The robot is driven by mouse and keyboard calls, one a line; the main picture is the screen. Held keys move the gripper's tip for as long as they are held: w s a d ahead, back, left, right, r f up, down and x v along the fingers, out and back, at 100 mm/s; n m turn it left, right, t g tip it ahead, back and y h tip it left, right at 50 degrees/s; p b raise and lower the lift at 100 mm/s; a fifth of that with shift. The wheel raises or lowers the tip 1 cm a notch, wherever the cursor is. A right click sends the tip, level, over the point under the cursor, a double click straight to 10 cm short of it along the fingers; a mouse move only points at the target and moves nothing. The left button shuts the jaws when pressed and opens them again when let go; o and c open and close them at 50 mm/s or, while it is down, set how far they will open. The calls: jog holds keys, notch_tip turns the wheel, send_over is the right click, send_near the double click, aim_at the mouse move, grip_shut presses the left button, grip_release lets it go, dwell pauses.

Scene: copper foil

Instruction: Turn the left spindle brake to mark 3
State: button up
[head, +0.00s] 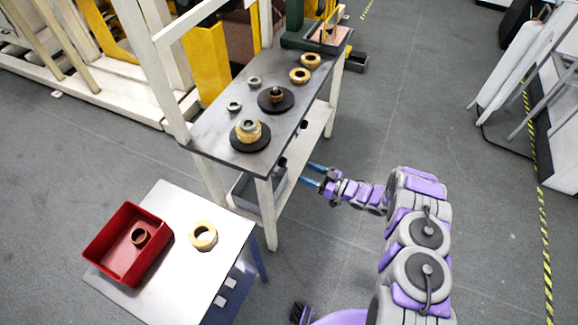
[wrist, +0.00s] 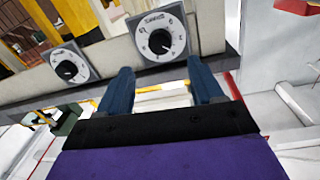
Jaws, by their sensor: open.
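Two dials sit on the front rail of the grey bench. The dial (wrist: 161,40) ahead of my gripper (wrist: 160,66) has a dark knob on a white numbered face. From the head view it appears to be the left brake, as a small dark shape (head: 283,162) on the bench's near end. The other dial (wrist: 70,67) is at the left in the wrist view. My gripper (head: 307,173) is open and empty, its fingers pointing at the near dial with a gap between. I cannot read which mark the knob points to.
The bench top (head: 215,131) carries two dark spindle discs (head: 251,147) (head: 287,103) and several rolls and rings. A white table (head: 185,270) in front holds a red tray (head: 97,246) and a tan ring (head: 203,235). The floor right of the bench is clear around my arm.

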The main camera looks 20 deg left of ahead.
aim_at(285, 163)
jog(key=w+a+b, duration=0.1)
jog(key=a, duration=0.7)
jog(key=shift+w+a+b, duration=0.2)
jog(key=shift+a+b, duration=0.1)
jog(key=shift+c, duration=0.2)
jog(key=c, duration=1)
jog(key=shift+d+p, duration=0.1)
jog(key=shift+p, duration=0.2)
jog(key=shift+n, duration=0.3)
jog(key=o, duration=1)
jog(key=shift+o, duration=0.2)
